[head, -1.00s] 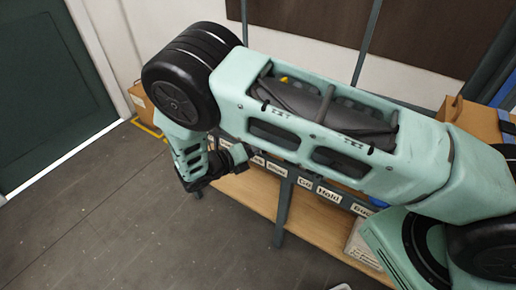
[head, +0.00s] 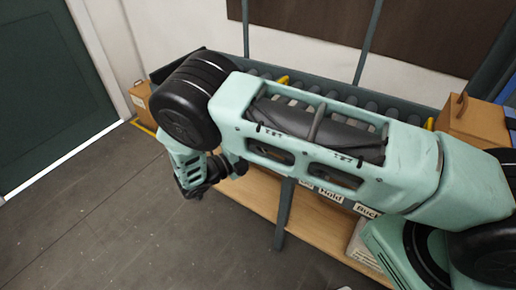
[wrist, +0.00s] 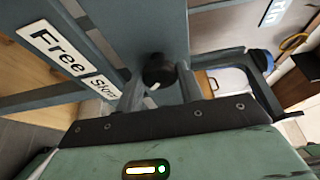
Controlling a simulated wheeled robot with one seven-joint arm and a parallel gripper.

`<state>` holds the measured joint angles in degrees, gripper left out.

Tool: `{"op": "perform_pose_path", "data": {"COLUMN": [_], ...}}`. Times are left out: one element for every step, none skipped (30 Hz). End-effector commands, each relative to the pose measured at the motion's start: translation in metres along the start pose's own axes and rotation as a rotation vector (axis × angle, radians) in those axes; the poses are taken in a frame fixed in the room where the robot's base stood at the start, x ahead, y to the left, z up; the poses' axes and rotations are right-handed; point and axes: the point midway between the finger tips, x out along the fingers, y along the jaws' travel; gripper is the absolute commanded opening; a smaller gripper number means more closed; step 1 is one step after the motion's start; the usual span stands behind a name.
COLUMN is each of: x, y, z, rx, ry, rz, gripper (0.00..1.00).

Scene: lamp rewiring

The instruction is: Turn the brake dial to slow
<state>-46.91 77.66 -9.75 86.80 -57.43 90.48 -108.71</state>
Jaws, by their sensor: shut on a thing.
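The brake dial (wrist: 158,68) is a round black knob with a white mark near its lower left edge, in the wrist view. It sits on a grey-blue panel beside a white label reading "Free" (wrist: 60,50) and another, partly covered label that seems to read "Slow" (wrist: 102,86). My gripper (wrist: 160,82) has one finger on each side of the dial and is shut on it. In the head view my gripper (head: 197,188) is low at the left end of the bench, and my arm hides the dial there.
A roller conveyor (head: 345,98) runs behind my arm. Labels "Hold" (head: 330,195) and "Back" or similar (head: 367,210) line the bench front. A cardboard box (head: 473,120) stands at the right, another (head: 141,102) at the left. The grey floor (head: 90,220) is clear.

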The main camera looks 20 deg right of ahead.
Motion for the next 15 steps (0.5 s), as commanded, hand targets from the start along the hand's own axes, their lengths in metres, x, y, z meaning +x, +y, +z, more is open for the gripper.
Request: {"op": "perform_pose_path", "data": {"x": [-0.001, -0.001, -0.0011, -0.0011, -0.0011, -0.0011, -0.001, -0.0011, -0.001, -0.0011, -0.001, -0.001, -0.001, -0.001, -0.001], "y": [0.0001, 0.0001, 0.0, 0.0, 0.0, 0.0, 0.0, 0.0, 0.0, 0.0, 0.0, 0.0, 0.0, 0.0, 0.0], "z": [0.0011, 0.0011, 0.0011, 0.0011, 0.0011, 0.0011, 0.0011, 0.0011, 0.0011, 0.0011, 0.0011, 0.0011, 0.0011, 0.0011, 0.001], "rx": [-0.003, -0.005, -0.006, -0.007, -0.007, -0.007, -0.007, -0.007, -0.007, -0.007, -0.007, -0.007, -0.007, -0.007, -0.007], "ry": [-0.005, -0.005, -0.005, -0.005, -0.005, -0.005, -0.005, -0.005, -0.005, -0.005, -0.005, -0.005, -0.005, -0.005, -0.005], "rz": [0.0, -0.001, -0.001, -0.002, -0.002, -0.002, -0.002, -0.002, -0.001, -0.001, -0.001, -0.001, -0.001, -0.001, -0.001], "gripper": [0.15, 0.15, 0.15, 0.15, 0.15, 0.15, 0.15, 0.15, 0.15, 0.15, 0.15, 0.15, 0.15, 0.46, 0.57]}}
